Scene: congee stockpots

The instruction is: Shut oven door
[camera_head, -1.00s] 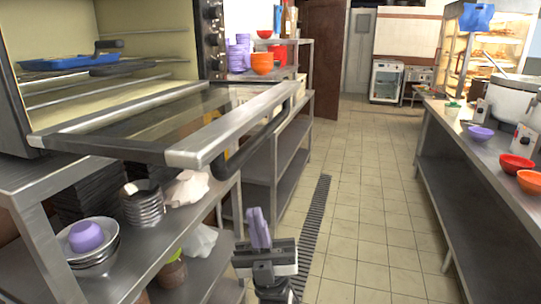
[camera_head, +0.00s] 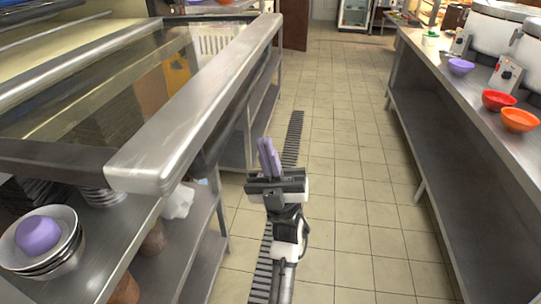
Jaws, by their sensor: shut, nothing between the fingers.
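The oven door (camera_head: 205,95) is open. It is folded down flat, a steel frame around a dark glass panel, and juts out over the shelving at the left. Part of the oven's interior (camera_head: 40,25) shows at the top left. The door's handle, on its front edge, is mostly hidden from this angle. My gripper (camera_head: 267,150) is shut and empty, its purple fingers together and pointing up. It is in front of the floor drain, to the right of the door's near corner and apart from it.
A steel shelf unit (camera_head: 105,255) under the oven holds stacked bowls and a purple bowl (camera_head: 38,234). At the right, a steel counter (camera_head: 440,95) carries red (camera_head: 498,100) and orange (camera_head: 519,120) bowls. The tiled aisle (camera_head: 345,150) between them is clear, with a drain grate (camera_head: 292,140) along it.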

